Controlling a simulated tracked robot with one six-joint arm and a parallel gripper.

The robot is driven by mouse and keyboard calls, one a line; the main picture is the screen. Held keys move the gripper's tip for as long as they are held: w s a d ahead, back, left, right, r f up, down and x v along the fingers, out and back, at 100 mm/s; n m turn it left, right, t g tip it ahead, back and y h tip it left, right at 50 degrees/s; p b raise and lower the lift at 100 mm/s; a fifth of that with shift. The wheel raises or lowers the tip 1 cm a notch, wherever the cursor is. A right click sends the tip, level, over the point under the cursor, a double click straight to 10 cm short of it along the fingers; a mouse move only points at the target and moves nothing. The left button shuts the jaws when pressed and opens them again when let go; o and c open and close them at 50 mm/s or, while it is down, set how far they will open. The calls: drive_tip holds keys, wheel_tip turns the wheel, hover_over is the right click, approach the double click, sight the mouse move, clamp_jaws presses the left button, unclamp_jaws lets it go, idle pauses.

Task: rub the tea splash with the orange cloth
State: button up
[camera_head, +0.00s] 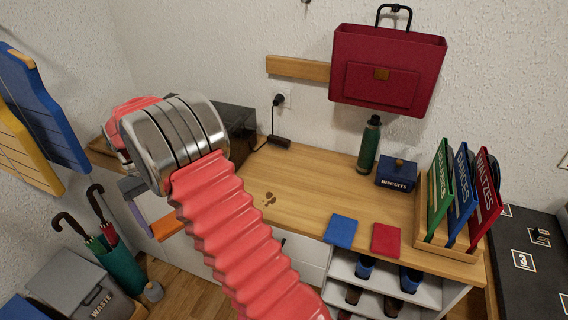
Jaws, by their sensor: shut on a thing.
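The tea splash (268,199) is a group of small brown spots on the bare wooden desk top, just right of my arm. My gripper (142,216) hangs below the metal wrist at the left, partly hidden by my own arm. It is shut on the orange cloth (168,227), which shows as a small orange patch beside the fingers. Most of the cloth is hidden behind my arm. The cloth is to the left of the splash and apart from it in the picture.
A blue pad (341,230) and a red pad (386,240) lie at the desk's front edge. A green bottle (369,145), a biscuits tin (397,174) and a folder rack (447,245) stand to the right. A black adapter (279,142) lies behind. The desk's middle is clear.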

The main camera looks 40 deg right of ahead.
drive_tip(key=shift+d, duration=0.1)
drive_tip(key=s+d+m+t, duration=0.2)
drive_tip(key=d+m+t, duration=0.1)
drive_tip(key=d+m, duration=0.7)
drive_tip(key=s+d+m+t+y, duration=0.1)
drive_tip(key=s+d+m+t, duration=0.1)
drive_tip(key=d+m, duration=0.9)
drive_tip(key=s+d+m+t, duration=0.3)
drive_tip(key=d+m, duration=0.7)
drive_tip(key=d, duration=0.6)
drive_tip(key=shift+d+r+m+t+y, duration=0.25)
drive_tip(key=shift+r+m+t+y, duration=0.05)
drive_tip(key=shift+r+m+t, duration=0.15)
